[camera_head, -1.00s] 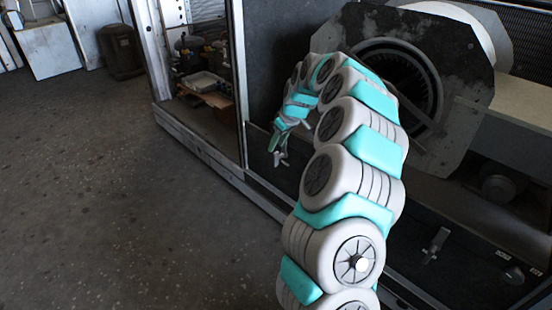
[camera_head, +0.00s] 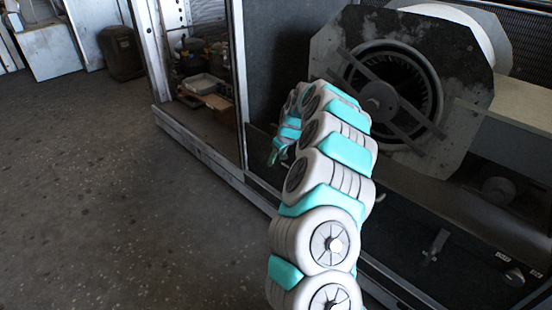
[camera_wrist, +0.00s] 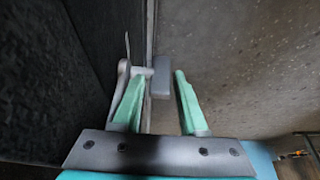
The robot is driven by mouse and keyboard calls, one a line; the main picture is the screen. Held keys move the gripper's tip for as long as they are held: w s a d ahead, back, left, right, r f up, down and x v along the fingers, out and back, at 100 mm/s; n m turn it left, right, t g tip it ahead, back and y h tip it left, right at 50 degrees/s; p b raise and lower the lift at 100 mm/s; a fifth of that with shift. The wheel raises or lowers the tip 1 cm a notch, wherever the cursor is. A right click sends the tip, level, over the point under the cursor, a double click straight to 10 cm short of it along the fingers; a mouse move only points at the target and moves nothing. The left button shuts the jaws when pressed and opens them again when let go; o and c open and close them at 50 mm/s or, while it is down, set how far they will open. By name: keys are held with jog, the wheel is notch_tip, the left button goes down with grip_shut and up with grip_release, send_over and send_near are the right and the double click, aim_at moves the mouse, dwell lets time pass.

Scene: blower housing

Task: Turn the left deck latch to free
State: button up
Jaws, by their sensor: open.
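The left deck latch (camera_wrist: 160,76) shows in the wrist view as a grey handle on a short pin beside a thin upright plate. My gripper (camera_wrist: 159,79) is open, with one green finger on each side of the handle. The left finger is close to the pin and plate; I cannot tell whether it touches. A gap shows between the handle and the right finger. In the head view my gripper (camera_head: 276,155) is small and partly hidden by my arm, and the left latch cannot be made out there.
The blower housing (camera_head: 455,65) stands behind my arm, with its round intake and crossbar. Another latch (camera_head: 437,244) is on the dark front panel at right. A metal frame edge (camera_head: 200,150) runs along the floor.

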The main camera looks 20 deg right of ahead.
grip_shut()
dwell(1.4)
